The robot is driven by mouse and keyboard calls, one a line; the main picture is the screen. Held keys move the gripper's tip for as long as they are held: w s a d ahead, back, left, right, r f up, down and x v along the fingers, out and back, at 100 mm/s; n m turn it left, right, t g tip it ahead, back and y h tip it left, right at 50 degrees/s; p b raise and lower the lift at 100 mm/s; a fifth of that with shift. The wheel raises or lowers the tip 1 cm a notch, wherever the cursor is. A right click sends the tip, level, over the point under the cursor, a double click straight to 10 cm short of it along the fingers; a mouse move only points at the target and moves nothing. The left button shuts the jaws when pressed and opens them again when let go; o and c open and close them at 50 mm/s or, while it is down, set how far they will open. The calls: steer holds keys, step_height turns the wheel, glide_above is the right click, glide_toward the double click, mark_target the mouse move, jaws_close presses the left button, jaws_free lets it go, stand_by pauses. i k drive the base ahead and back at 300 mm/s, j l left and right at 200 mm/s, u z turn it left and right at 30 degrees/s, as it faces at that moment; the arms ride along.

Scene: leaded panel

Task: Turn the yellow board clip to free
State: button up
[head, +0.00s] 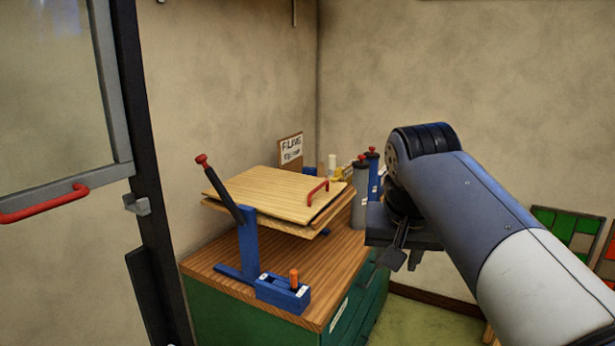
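I cannot clearly make out the yellow board clip. A small yellow piece (338,174) shows behind the far right corner of the wooden board (262,192), partly hidden, and I cannot tell whether it is the clip or how it is turned. The board has a red handle (318,190) and lies above a second layer on a blue stand (249,240). My gripper (394,260) hangs at the right of the bench, apart from the board. Only a dark finger part shows, and its opening is hidden.
A black lever (225,195) with a red knob rises at the board's left. A blue block (283,292) with an orange peg sits at the front of the wooden bench top (325,262). Grey (360,205) and blue (373,175) cylinders stand between board and arm. A glass door (60,110) is left.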

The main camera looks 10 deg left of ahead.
mark_target(337, 172)
steer(key=i+l+u, duration=0.1)
steer(key=u, duration=0.35)
steer(key=i+l+u, duration=0.2)
steer(key=u, duration=0.2)
steer(key=i+l+u, duration=0.2)
steer(key=u, duration=0.25)
steer(key=i+l+u, duration=0.15)
steer(key=l+u, duration=0.15)
steer(key=u, duration=0.15)
steer(key=i+l+u, duration=0.2)
steer(key=l, duration=0.6)
steer(key=i+l+u, duration=0.25)
steer(key=l, duration=0.55)
steer(key=l+u, duration=0.2)
steer(key=l, duration=2.5)
steer(key=i, duration=0.05)
